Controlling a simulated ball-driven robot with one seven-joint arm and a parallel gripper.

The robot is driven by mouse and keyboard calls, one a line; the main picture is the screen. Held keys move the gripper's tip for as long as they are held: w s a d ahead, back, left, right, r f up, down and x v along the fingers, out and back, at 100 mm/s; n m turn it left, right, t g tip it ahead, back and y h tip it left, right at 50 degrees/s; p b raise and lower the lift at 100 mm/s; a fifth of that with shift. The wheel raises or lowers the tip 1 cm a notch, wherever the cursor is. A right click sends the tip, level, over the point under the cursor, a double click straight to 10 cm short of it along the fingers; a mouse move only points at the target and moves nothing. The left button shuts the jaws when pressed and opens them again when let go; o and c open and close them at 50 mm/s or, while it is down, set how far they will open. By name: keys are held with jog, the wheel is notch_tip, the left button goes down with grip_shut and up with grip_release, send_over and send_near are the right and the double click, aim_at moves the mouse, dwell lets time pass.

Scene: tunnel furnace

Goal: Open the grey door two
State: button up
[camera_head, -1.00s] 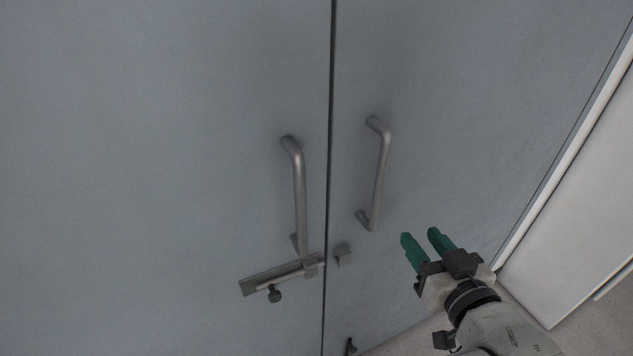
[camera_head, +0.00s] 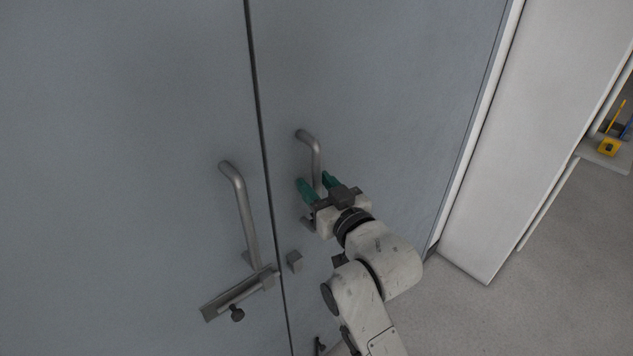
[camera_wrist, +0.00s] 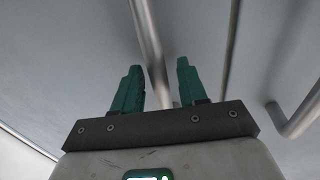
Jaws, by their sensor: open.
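A grey double door fills most of the head view, split by a dark vertical seam. The right leaf (camera_head: 400,60) carries a vertical metal handle (camera_head: 312,146); the left leaf (camera_head: 120,120) carries a similar one (camera_head: 240,205). My gripper (camera_head: 316,183) is open at the right handle, its two green fingers on either side of the bar in the picture. In the wrist view this handle (camera_wrist: 148,35) runs between the open fingers (camera_wrist: 157,78); contact cannot be told. The handle's lower part is partly hidden by my gripper in the head view. The left handle shows at the right of the wrist view (camera_wrist: 300,118).
A sliding bolt (camera_head: 238,293) sits on the left leaf, with its catch (camera_head: 294,261) on the right leaf, apart from the bolt's end. A white panel (camera_head: 530,120) stands right of the door. Grey floor (camera_head: 560,270) is clear at lower right.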

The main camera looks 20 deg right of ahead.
jog(key=shift+w, duration=0.2)
grip_shut()
dwell(0.3)
